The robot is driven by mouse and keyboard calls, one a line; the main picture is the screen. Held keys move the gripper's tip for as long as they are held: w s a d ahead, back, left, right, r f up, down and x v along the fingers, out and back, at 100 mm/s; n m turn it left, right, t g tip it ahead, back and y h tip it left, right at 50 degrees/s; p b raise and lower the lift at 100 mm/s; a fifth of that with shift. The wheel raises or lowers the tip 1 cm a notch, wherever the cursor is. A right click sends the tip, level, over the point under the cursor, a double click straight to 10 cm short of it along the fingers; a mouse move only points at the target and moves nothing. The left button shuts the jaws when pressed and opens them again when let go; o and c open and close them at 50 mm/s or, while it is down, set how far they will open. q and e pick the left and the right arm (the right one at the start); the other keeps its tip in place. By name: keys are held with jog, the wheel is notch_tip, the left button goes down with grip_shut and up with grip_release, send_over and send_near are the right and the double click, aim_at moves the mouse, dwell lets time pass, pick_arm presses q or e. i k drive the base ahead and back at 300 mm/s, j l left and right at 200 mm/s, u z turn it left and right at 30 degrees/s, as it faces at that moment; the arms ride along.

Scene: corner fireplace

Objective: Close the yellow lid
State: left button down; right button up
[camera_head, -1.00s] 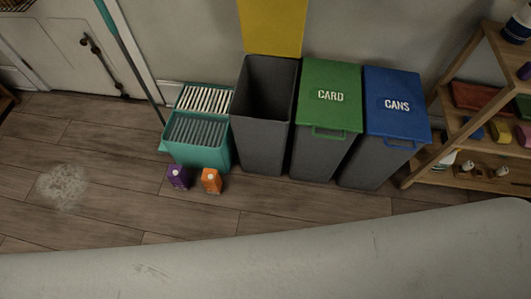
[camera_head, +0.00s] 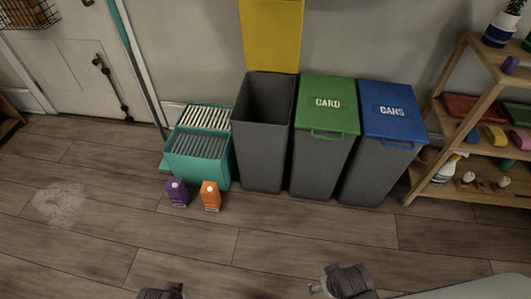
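The yellow lid (camera_head: 272,36) stands raised upright against the wall, behind the open grey bin (camera_head: 262,140) that it belongs to. The bin's dark inside shows from above. My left gripper (camera_head: 163,292) shows only in part at the bottom edge, well in front of the bins. My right gripper (camera_head: 335,283) is at the bottom, right of the middle, also well short of the bins. Neither touches anything that I can see, and their fingers are too small or cut off to judge.
Right of the open bin stand bins with a shut green CARD lid (camera_head: 327,103) and a shut blue CANS lid (camera_head: 392,109). A teal crate (camera_head: 198,172) stands left, with purple (camera_head: 177,193) and orange (camera_head: 210,196) cartons before it. A wooden shelf (camera_head: 432,125) is at right. Floor in front is clear.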

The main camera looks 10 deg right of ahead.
aim_at(271, 31)
jog(key=i+l+u, duration=0.15)
jog(key=l, duration=0.2)
jog(key=i+l+u, duration=0.1)
jog(key=i+l, duration=0.15)
jog(key=i+l+u, duration=0.15)
jog(key=l, duration=0.3)
jog(key=i, duration=0.05)
